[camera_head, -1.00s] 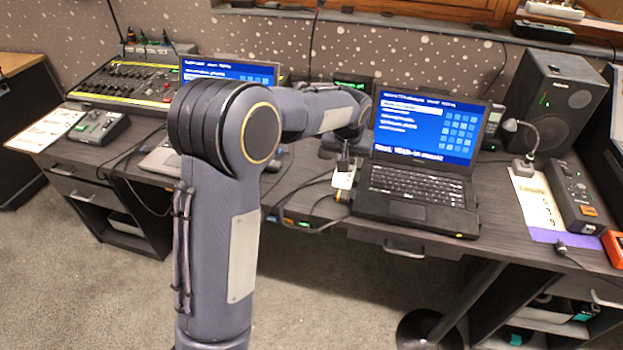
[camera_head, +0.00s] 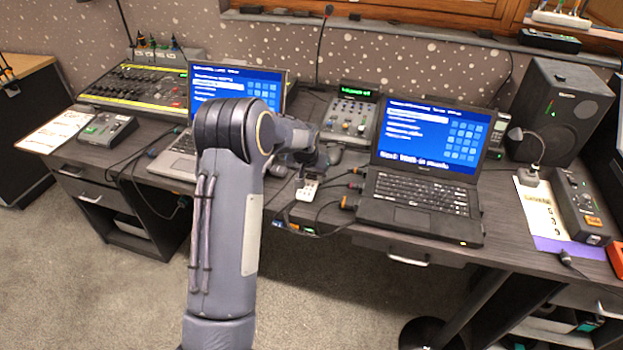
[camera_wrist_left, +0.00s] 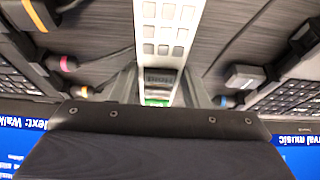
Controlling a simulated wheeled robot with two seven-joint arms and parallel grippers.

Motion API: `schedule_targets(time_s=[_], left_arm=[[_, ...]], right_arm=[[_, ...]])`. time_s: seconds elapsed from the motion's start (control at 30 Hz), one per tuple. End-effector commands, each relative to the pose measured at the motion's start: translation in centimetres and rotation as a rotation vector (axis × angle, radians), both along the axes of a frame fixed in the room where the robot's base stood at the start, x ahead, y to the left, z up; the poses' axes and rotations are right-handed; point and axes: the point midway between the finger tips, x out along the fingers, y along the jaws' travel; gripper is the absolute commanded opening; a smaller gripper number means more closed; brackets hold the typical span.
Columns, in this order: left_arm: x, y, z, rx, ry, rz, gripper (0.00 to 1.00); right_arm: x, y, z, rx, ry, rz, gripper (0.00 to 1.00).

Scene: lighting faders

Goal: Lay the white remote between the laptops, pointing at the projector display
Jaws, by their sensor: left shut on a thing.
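The white remote (camera_head: 307,190) is in my left gripper, over the gap between the left laptop (camera_head: 237,84) and the right laptop (camera_head: 425,138), near the desk's front edge. My left gripper (camera_head: 312,172) is shut on it. In the left wrist view the remote (camera_wrist_left: 166,30) lies lengthwise between the fingers (camera_wrist_left: 160,88), its buttons facing the camera and its near end in the grip. I cannot tell whether it touches the desk. A unit with a green-lit screen (camera_head: 358,92) stands behind the gap; I cannot tell if this is the projector display. My right gripper is not in view.
Cables with coloured plugs (camera_head: 348,202) lie beside the right laptop, close to the remote. My arm covers part of the left laptop. A mixing console (camera_head: 135,88) stands at the left, a speaker (camera_head: 560,110) and small lamp (camera_head: 530,160) at the right.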

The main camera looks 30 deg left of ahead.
Motion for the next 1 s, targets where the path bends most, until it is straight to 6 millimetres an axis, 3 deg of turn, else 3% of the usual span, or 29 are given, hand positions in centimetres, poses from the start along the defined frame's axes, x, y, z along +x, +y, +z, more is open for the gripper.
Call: schedule_targets(time_s=[0.1,0.47,0.5,0.63,1.0], left_arm=[[0.0,-0.1,-1.5,-0.001,0.001,-0.001,0.15],[0.0,-0.1,-2.0,-0.001,-0.001,0.0,0.15],[0.0,-0.1,-1.9,-0.001,0.0,0.0,0.47],[0.0,-0.1,-1.9,-0.001,0.0,0.0,0.63],[-0.1,-0.1,-1.2,0.0,-0.002,0.0,0.63]], right_arm=[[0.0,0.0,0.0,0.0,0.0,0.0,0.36],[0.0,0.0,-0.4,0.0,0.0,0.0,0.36],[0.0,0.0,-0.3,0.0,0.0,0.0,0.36],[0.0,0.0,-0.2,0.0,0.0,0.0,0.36],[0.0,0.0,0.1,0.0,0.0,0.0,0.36]])
